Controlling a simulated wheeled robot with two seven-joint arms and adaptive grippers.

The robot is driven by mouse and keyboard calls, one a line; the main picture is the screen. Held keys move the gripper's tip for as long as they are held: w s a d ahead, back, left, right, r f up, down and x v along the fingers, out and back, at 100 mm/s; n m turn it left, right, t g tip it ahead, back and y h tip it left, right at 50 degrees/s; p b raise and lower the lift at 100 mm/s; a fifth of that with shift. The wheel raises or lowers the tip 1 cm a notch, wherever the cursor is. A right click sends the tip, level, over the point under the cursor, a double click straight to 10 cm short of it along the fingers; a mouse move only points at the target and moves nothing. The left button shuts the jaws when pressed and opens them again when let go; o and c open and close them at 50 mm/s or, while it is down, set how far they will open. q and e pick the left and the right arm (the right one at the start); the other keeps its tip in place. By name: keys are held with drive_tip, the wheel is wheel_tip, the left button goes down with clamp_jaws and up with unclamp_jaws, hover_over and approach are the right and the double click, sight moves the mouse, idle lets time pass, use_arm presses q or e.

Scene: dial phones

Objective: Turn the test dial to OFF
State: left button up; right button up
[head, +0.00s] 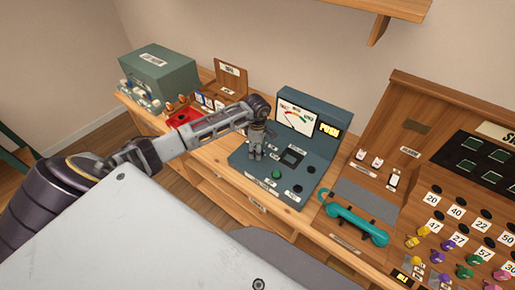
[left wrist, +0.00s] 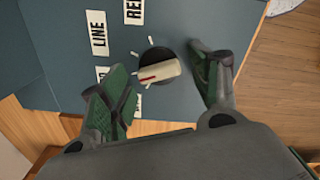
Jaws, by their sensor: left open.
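The test dial (left wrist: 158,70) shows in the left wrist view as a cream bar knob on a black round base, with white tick marks around it. A red line on the knob lies toward the picture's left. Labels LINE (left wrist: 98,33) and one starting RE (left wrist: 133,10) are near it; other labels are partly hidden by my left finger. My left gripper (left wrist: 159,66) is open, its green-padded fingers on either side of the knob, with gaps visible. In the head view my left gripper (head: 256,143) points down over the blue-grey test panel (head: 252,173) and hides the dial.
The panel has a meter (head: 295,117), a lit PUSH sign (head: 329,129) and a green button (head: 276,174). A teal handset (head: 356,226) lies to the right, beside a wooden switchboard (head: 450,165) with coloured plugs. A green box (head: 160,75) stands at the far left.

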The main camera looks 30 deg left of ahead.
use_arm(q)
drive_tip(key=shift+c, duration=0.2)
drive_tip(key=c, duration=1)
drive_tip(key=shift+o, duration=0.2)
drive_tip(key=shift+n, duration=0.6)
drive_tip(key=n+b, duration=0.2)
drive_tip(key=n, duration=0.1)
drive_tip(key=shift+f, duration=0.1)
drive_tip(key=shift+s+n+b, duration=0.1)
drive_tip(key=shift+n+b, duration=0.45)
drive_tip(key=shift+n, duration=1.75)
drive_tip(key=o, duration=1)
